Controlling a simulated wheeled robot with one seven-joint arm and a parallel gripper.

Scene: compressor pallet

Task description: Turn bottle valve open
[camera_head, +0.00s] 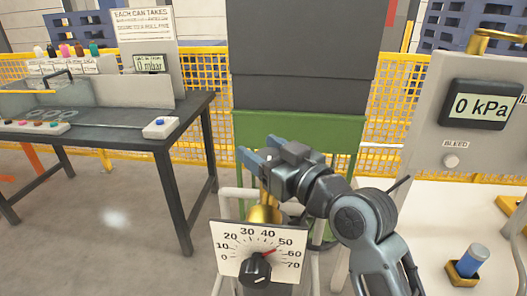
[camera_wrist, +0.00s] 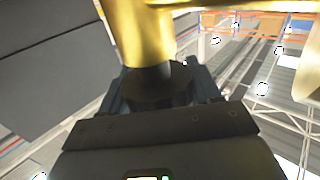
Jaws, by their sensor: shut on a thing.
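The brass bottle valve (camera_head: 263,208) stands upright behind the dial plate, below my gripper (camera_head: 256,165). In the wrist view, the brass valve body (camera_wrist: 140,35) fills the top middle, and a dark round knob (camera_wrist: 157,85) joins it. My gripper's fingers sit on either side of this knob and are shut on it. In the head view, the knob is hidden by my gripper. The dial plate (camera_head: 232,262) is marked 0 to 70, with a black knob (camera_head: 255,268) and a red pointer between 50 and 60.
A panel (camera_head: 450,125) at the right has a display (camera_head: 483,105) reading 0 kPa and a bleed knob (camera_head: 451,160). A dark workbench (camera_head: 100,133) is at the left. A green frame (camera_head: 345,140) stands behind my gripper.

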